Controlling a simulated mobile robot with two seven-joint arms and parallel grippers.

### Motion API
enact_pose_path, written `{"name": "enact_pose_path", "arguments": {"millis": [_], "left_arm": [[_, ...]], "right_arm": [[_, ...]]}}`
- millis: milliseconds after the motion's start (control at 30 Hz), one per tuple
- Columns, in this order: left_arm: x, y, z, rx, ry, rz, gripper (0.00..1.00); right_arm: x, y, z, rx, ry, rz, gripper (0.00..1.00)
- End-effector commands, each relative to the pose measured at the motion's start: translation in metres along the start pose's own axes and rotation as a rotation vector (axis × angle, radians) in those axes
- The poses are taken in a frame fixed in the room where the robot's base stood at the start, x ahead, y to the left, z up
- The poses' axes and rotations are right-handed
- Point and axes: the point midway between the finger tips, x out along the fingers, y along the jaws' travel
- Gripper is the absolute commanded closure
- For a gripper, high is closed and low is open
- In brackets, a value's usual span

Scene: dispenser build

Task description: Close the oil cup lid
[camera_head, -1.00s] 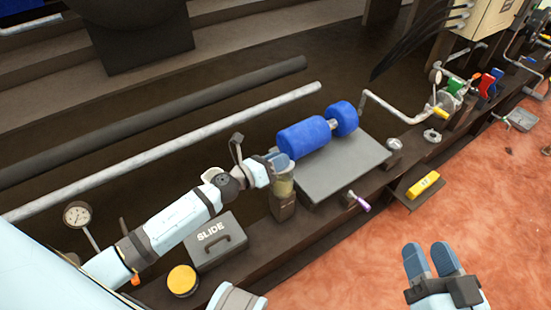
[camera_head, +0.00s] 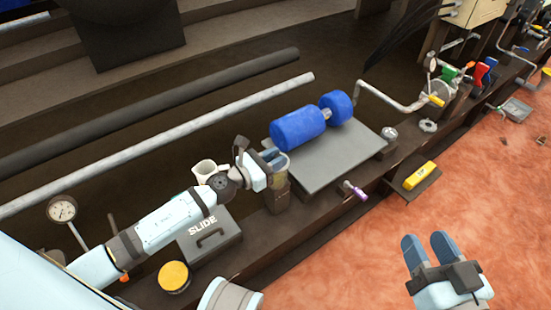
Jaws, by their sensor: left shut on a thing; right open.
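The oil cup (camera_head: 281,177) is a small amber, glass-like cup on a dark brown block (camera_head: 277,199), in front of the blue roller. My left gripper (camera_head: 274,157) reaches in from the left and is shut at the top of the cup, where the lid sits. The lid itself is mostly hidden by the fingers, so its angle cannot be told. My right gripper (camera_head: 428,250) is open and empty over the reddish floor at the lower right, well away from the cup.
A grey plate (camera_head: 325,160) and blue roller (camera_head: 298,130) stand right behind the cup. A grey SLIDE box (camera_head: 210,240), yellow-topped can (camera_head: 174,276) and dial gauge (camera_head: 62,209) lie left. A purple-tipped handle (camera_head: 354,190) juts out in front.

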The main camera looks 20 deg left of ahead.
Motion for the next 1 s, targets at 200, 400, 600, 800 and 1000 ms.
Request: {"name": "enact_pose_path", "arguments": {"millis": [200, 400, 600, 800, 1000], "left_arm": [[0.0, -0.001, -0.001, 0.004, 0.002, -0.001, 1.0], [0.0, -0.001, -0.001, 0.004, 0.002, -0.001, 0.66], [0.0, 0.0, -0.001, 0.003, 0.001, -0.001, 0.51], [0.0, 0.0, 0.003, 0.003, 0.001, -0.001, 0.51], [0.0, 0.0, 0.029, 0.006, 0.001, -0.002, 0.51]], "right_arm": [[0.0, 0.0, 0.0, -0.002, 0.002, 0.0, 0.54], [0.0, 0.0, 0.0, -0.002, 0.001, -0.001, 0.54], [0.0, 0.0, 0.0, -0.001, 0.001, -0.001, 0.54], [0.0, 0.0, -0.003, 0.001, 0.0, -0.001, 0.54], [-0.001, -0.005, -0.022, 0.048, 0.001, -0.004, 0.54]]}}
